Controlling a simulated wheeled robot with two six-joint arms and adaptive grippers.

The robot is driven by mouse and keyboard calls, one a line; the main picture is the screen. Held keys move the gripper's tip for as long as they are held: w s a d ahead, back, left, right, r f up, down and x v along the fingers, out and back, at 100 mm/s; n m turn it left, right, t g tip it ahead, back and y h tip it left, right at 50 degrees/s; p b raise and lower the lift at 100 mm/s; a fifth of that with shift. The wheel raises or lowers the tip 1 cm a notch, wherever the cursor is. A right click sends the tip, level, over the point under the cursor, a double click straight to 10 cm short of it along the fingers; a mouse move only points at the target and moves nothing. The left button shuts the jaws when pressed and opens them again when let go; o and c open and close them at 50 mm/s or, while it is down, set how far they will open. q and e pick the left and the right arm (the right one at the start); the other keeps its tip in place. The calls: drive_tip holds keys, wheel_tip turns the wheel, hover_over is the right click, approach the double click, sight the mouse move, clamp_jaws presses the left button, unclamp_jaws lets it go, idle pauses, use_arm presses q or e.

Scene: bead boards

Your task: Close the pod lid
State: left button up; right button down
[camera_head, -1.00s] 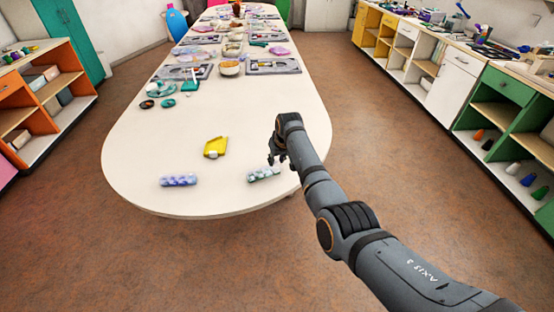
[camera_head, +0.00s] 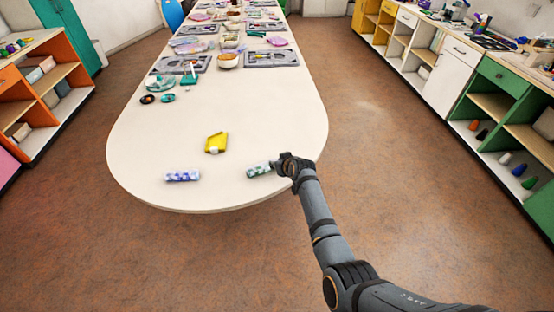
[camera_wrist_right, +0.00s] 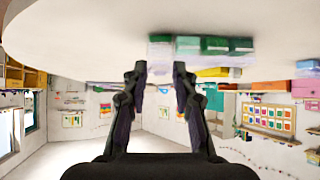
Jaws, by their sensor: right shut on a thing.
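A strip of several green and white pods (camera_head: 258,169) lies near the table's front edge in the head view. It also shows in the right wrist view (camera_wrist_right: 214,45). My right gripper (camera_head: 281,166) is at the strip's right end, low over the table. In the wrist view its two fingers (camera_wrist_right: 158,66) stand on either side of the pale end (camera_wrist_right: 160,46) of the strip, and the gripper is shut on it. The gripper hides part of that end in the head view. I cannot tell which lid is raised. My left gripper is not in view.
A purple and white pod strip (camera_head: 182,176) lies to the left. A yellow scoop-like tray (camera_head: 216,143) lies behind, between the strips.

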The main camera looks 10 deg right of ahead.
drive_tip(key=c, duration=1)
unclamp_jaws()
drive_tip(key=shift+c, duration=0.2)
